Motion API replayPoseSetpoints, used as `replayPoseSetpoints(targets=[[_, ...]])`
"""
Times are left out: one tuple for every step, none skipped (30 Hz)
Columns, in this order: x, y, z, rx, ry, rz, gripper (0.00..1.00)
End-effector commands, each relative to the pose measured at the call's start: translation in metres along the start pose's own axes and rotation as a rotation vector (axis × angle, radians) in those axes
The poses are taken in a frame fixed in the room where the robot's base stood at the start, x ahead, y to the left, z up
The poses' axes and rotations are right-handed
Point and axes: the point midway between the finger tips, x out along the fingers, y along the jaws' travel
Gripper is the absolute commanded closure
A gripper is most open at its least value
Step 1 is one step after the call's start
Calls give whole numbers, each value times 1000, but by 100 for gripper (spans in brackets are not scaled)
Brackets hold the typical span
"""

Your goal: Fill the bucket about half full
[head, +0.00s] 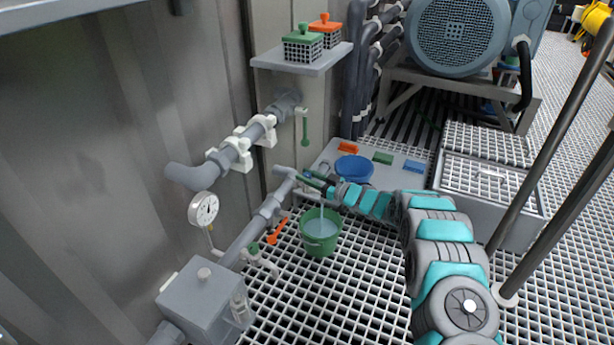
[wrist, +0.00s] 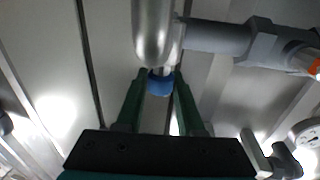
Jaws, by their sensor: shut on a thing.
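The green bucket (head: 320,243) stands upright on the floor grating in the head view. A thin stream of water (head: 321,212) falls into it from above, and pale blue water shows inside; the exact level is hard to tell. A grey pipe (head: 284,171) with a spout reaches out from the wall above the bucket. My gripper (head: 312,180) is at the end of this pipe. In the wrist view, the green fingers of my gripper (wrist: 160,88) are shut on a small blue knob (wrist: 160,82) just under the rounded metal pipe end (wrist: 153,30).
An orange lever (head: 277,232) is left of the bucket, below a pressure gauge (head: 203,208). A blue basin (head: 354,168) stands on a grey platform (head: 415,178) behind my arm. A grey box (head: 205,298) is at the lower left. The grating right of the bucket is clear.

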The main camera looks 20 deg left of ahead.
Motion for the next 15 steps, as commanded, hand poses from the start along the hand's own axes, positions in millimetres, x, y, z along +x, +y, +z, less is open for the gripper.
replayPoseSetpoints(targets=[[1,-3,-1,4,0,23,100],[1,-3,-1,4,1,41,100],[1,-3,0,3,0,66,100],[1,-3,1,4,-1,85,100],[1,-3,1,5,-1,106,100],[1,-3,0,2,-1,132,100],[2,-3,0,2,0,154,100],[2,-4,1,3,-1,176,100],[1,-4,2,4,-2,207,100],[2,-4,2,3,-2,230,100],[2,-4,2,2,-2,254,100],[2,-4,3,3,-3,288,100],[2,-5,3,3,-3,314,100],[2,-5,2,2,-2,341,100],[3,-5,2,2,-1,377,100]])
